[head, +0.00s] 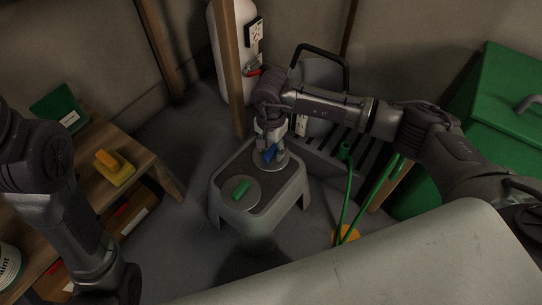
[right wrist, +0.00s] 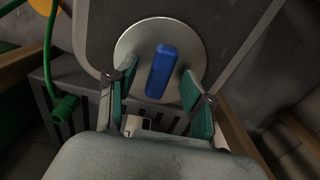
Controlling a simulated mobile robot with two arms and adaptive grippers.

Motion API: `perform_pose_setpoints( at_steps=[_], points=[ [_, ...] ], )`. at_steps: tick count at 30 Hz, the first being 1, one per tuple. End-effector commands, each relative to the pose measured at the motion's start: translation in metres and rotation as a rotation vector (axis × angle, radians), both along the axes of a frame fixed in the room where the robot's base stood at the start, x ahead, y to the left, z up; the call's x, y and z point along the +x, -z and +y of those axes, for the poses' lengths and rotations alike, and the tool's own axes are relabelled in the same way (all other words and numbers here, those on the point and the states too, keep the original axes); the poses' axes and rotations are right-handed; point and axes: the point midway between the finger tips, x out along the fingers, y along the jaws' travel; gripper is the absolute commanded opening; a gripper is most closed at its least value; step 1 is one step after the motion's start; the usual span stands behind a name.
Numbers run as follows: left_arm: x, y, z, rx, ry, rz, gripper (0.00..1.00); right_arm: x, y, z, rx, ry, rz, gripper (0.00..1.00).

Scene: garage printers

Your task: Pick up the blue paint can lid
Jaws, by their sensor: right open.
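The blue paint can lid, a grey disc with a blue block handle (head: 269,155), lies on the far part of a grey step stool's top. In the right wrist view its blue handle (right wrist: 161,71) stands between my fingers. My right gripper (head: 271,150) is over the lid with its fingers pointing down. In the right wrist view the right gripper (right wrist: 160,78) is open, one green-padded finger on each side of the handle, with gaps visible. My left arm shows at the left, but its gripper is out of view.
A similar lid with a green handle (head: 241,190) lies nearer on the stool (head: 284,195). A wooden bench (head: 150,160) at left holds a yellow object (head: 114,168). A green hose (head: 349,195) hangs right of the stool. A green bin (head: 500,110) stands at far right.

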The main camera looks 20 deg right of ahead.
Motion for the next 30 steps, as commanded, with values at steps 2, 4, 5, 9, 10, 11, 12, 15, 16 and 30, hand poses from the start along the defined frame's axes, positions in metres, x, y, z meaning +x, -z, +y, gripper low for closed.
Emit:
perform_pose_setpoints(
  at_steps=[2,4,5,9,10,11,12,15,16,30],
  points=[
    [0.0,-0.001,0.0,0.0,0.0,0.0,0.4,0.0,-0.001,0.0,0.0,0.0,0.0,0.52],
    [0.0,-0.001,0.0,0.0,0.0,0.0,0.4,0.0,-0.001,0.0,0.0,0.0,0.0,0.52],
    [0.0,-0.001,0.0,0.0,0.0,0.001,0.4,0.0,-0.001,0.0,0.0,0.0,0.0,0.47],
    [0.0,-0.001,0.0,0.0,0.0,0.001,0.4,0.0,-0.001,0.0,0.0,0.0,0.0,0.24],
    [0.0,0.0,0.0,0.0,0.0,0.001,0.4,0.0,-0.001,0.0,0.0,0.001,0.0,0.19],
    [0.0,0.0,0.0,0.0,0.0,0.001,0.4,0.0,-0.001,0.0,0.0,0.0,0.0,0.14],
    [0.0,0.0,0.0,-0.001,0.0,0.001,0.4,0.0,-0.001,0.0,0.0,0.001,0.0,0.07],
    [0.0,0.0,0.0,-0.001,0.0,0.0,0.4,0.0,-0.001,0.0,0.0,0.001,0.0,0.0],
    [0.0,0.0,0.0,-0.001,0.0,0.0,0.4,0.0,-0.001,0.0,0.0,0.001,0.0,0.0],
    [0.013,0.001,0.001,-0.001,0.0,0.047,0.4,0.001,-0.023,0.0,0.0,0.001,-0.001,0.0]
  ],
)
